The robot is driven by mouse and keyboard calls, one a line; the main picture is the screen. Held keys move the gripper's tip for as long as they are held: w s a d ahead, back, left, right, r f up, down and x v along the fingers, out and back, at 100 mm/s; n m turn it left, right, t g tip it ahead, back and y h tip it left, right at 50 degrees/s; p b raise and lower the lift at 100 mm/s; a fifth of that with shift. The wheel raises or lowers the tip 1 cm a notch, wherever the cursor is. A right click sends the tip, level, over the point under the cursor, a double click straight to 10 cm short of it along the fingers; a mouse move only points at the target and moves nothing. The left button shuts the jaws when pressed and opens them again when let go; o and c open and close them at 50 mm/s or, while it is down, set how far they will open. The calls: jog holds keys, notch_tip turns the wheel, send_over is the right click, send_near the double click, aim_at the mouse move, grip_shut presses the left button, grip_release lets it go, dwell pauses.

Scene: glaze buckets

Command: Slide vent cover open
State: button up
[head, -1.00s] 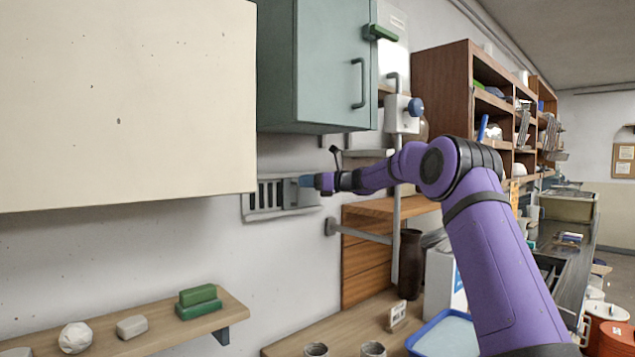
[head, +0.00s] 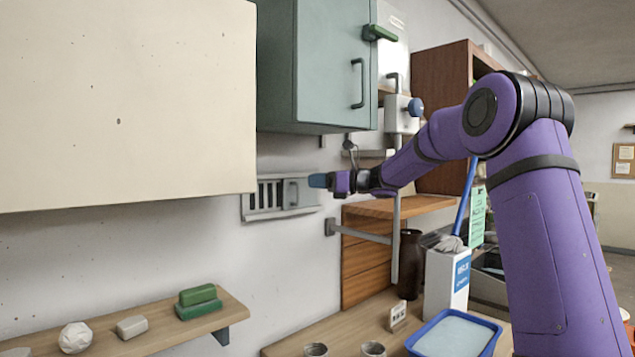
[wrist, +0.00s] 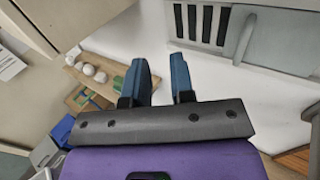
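The grey vent (head: 248,206) is on the white wall below the green-grey cabinet. Dark slots show at its left; its pale cover (head: 304,194) with an upright handle (head: 293,193) fills the right part. My gripper (head: 318,180) is at the vent's right end in the head view, apart from the handle. In the wrist view its two blue fingers (wrist: 162,80) are spread with nothing between them. The vent (wrist: 205,27) and the large grey handle (wrist: 243,38) lie up and right of the fingers there.
A green-grey cabinet (head: 335,65) hangs just above the vent, and a cream cabinet (head: 120,100) is at the left. A lower shelf (head: 120,335) holds green blocks. Open space lies in front of the wall.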

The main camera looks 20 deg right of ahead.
jog(key=shift+o, duration=0.3)
jog(key=shift+o, duration=1.1)
jog(key=shift+w+d+f, duration=0.1)
jog(key=shift+w, duration=0.1)
jog(key=m+t+h, duration=0.4)
jog(key=t+h, duration=0.1)
send_near(299, 201)
notch_tip(299, 201, up, 3)
jog(key=x, duration=1)
jog(key=shift+w, duration=0.35)
jog(key=shift+c, duration=0.5)
jog(key=shift+d, duration=0.1)
grip_shut()
